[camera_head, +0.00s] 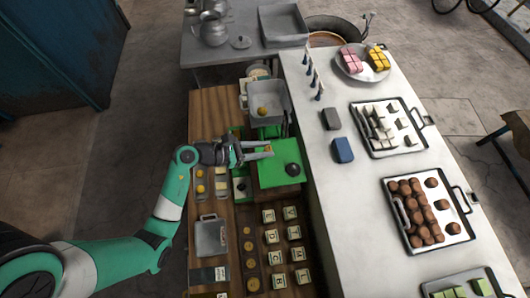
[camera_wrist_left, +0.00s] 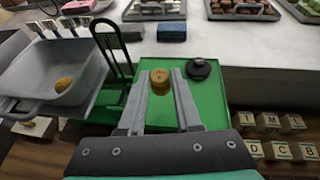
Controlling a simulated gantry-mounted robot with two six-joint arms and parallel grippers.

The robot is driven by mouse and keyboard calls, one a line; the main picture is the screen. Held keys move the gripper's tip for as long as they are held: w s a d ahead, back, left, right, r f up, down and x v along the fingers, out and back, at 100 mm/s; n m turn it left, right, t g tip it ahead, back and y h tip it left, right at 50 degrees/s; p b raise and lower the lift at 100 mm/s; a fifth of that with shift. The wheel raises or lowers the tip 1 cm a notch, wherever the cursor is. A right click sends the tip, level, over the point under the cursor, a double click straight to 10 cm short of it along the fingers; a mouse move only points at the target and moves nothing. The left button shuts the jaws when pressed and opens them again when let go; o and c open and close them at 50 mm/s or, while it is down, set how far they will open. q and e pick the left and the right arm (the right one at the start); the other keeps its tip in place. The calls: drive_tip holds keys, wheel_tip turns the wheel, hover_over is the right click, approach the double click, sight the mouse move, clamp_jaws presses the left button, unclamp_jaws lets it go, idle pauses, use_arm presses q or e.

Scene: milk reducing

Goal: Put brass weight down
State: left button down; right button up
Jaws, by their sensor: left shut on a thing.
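My left gripper (camera_head: 262,151) is shut on a small brass weight (camera_head: 268,148), which shows between the fingertips in the left wrist view (camera_wrist_left: 160,80). The weight is over the green plate (camera_head: 270,178) of the scale, and I cannot tell whether it touches the plate. A round black knob-like piece (camera_head: 292,170) sits on the plate to the right of the weight; it also shows in the left wrist view (camera_wrist_left: 198,69). A grey pan (camera_head: 279,104) stands behind the plate with another brass piece (camera_head: 262,111) in it. My right gripper is not in view.
Lettered blocks (camera_head: 272,236) and loose brass weights (camera_head: 248,246) lie on the wooden bench in front. A grey tray (camera_head: 209,238) lies to the left. The pale counter (camera_head: 350,215) at right bears trays of sweets, a blue block (camera_head: 343,150) and a grey block (camera_head: 331,119).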

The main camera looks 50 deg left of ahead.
use_arm(q)
drive_tip(key=shift+w+f, duration=0.45)
drive_tip(key=shift+f, duration=1.55)
drive_tip(key=shift+f, duration=0.15)
drive_tip(key=c, duration=0.6)
unclamp_jaws()
